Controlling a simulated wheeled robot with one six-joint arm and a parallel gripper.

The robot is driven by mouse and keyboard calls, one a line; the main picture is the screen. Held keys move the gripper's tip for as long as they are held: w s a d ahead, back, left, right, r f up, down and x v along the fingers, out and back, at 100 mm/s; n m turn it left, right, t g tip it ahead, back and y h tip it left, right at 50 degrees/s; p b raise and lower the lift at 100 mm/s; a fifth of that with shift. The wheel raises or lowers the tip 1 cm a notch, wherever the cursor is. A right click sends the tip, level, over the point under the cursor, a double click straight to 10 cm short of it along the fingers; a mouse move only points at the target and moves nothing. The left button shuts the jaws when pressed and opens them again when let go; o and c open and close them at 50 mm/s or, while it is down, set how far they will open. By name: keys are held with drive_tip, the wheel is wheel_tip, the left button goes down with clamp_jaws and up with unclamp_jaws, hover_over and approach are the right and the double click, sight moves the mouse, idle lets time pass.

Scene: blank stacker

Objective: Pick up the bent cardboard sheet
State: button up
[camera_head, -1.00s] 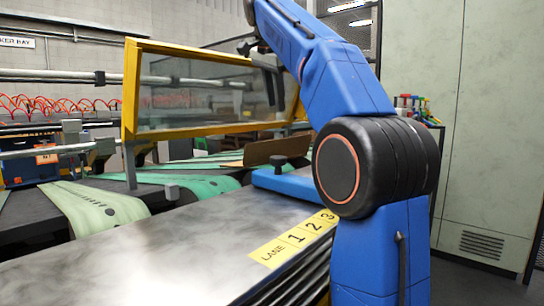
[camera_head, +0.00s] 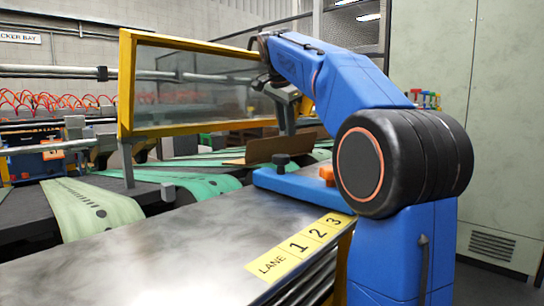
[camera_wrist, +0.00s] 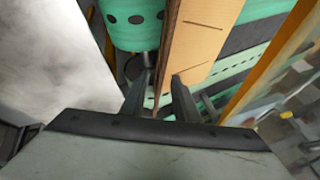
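The bent cardboard sheet (camera_head: 268,151) stands up as a brown flap on the green belts, behind the metal table in the head view. In the wrist view its tan face (camera_wrist: 207,38) spreads to the upper right, and the thin brown flap runs down between my fingers. My gripper (camera_wrist: 160,76) is open, with one finger on each side of the flap. I see a gap at the left finger; I cannot tell whether the right finger touches the cardboard.
A clear guard panel with a yellow frame (camera_head: 125,90) stands to the left of my arm. A blue block with a black knob (camera_head: 281,160) and an orange knob (camera_head: 327,174) is near the sheet.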

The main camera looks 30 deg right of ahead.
sight(285, 144)
drive_tip(key=shift+a+x, duration=0.15)
drive_tip(key=shift+x, duration=1.4)
drive_tip(key=shift+a+x, duration=0.2)
drive_tip(key=shift+x, duration=1.35)
drive_tip(key=shift+w, duration=0.15)
drive_tip(key=shift+c, duration=0.3)
clamp_jaws()
